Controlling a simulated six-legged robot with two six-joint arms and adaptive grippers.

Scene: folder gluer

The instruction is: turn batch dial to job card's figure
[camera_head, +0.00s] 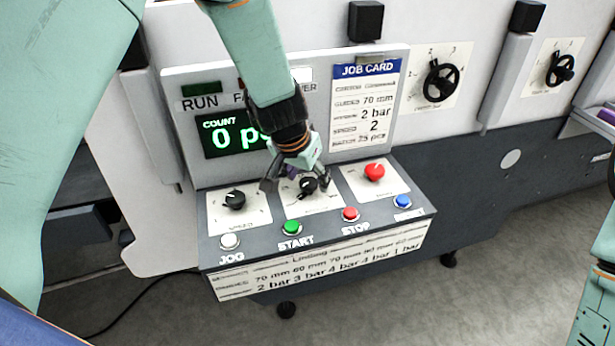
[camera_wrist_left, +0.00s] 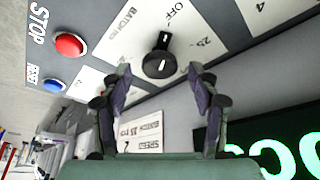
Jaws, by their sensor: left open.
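The batch dial (camera_head: 308,187) is a black knob on a white plate, in the middle of the sloping console, partly hidden by my left gripper. In the left wrist view the dial (camera_wrist_left: 158,64) sits between marks OFF and 25, and its white line appears to point toward OFF. My left gripper (camera_head: 297,184) is open, its fingers on either side of the knob; I cannot tell whether they touch it. The fingers also show in the left wrist view (camera_wrist_left: 163,84). The job card (camera_head: 364,105) has a blue heading; its bottom line reads 25 pcs.
The count display (camera_head: 232,135) shows 0 in green. A black speed dial (camera_head: 234,200) is left of the batch dial and a red knob (camera_head: 374,171) right. Green start (camera_head: 291,227), red stop (camera_head: 350,214) and blue reset (camera_head: 403,201) buttons line the console's front.

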